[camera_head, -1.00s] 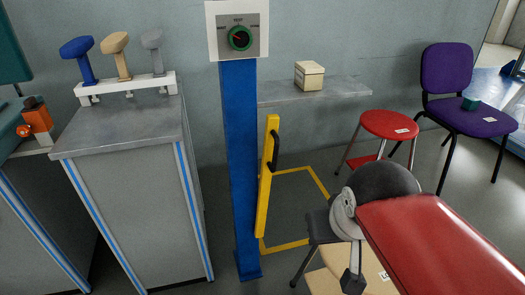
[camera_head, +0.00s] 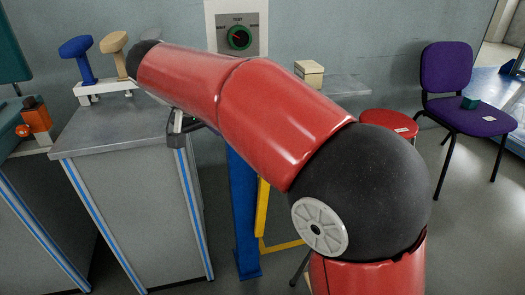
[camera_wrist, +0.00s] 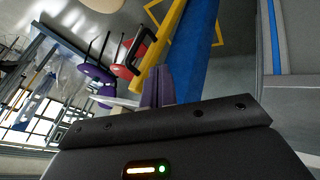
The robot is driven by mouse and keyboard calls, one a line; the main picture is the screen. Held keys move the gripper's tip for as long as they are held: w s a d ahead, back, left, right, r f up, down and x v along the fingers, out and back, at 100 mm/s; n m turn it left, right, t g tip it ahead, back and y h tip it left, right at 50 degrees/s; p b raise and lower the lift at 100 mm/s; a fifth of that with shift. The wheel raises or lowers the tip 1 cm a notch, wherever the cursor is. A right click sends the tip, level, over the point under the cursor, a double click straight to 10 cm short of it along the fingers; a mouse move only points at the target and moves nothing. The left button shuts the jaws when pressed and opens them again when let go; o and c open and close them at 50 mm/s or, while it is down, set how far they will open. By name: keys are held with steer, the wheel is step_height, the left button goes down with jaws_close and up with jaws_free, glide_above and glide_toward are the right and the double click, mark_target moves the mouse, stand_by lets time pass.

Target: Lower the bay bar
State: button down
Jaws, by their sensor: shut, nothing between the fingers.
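The bay bar is the yellow bar (camera_head: 262,208) beside the blue post (camera_head: 243,205). In the head view my arm hides its upper part and handle, and only its lower end shows. The wrist view shows the yellow bar (camera_wrist: 172,32) with its black handle (camera_wrist: 139,45), running alongside the blue post (camera_wrist: 197,50). My gripper (camera_head: 180,126) is partly hidden under my arm in the head view, near the cabinet's right edge. In the wrist view its fingers (camera_wrist: 159,86) are shut and empty, and appear apart from the handle.
A grey cabinet (camera_head: 115,135) with blue and tan knobs stands on the left. A shelf holding a small box (camera_head: 309,72), a red stool (camera_head: 388,124) and a purple chair (camera_head: 470,115) are to the right.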

steer(key=w+d+f+b, duration=0.1)
steer(key=w+d+f, duration=0.2)
steer(key=d+f, duration=0.5)
steer(key=shift+w+d+f, duration=0.25)
steer(key=shift+w+d, duration=0.05)
stand_by(0.5)
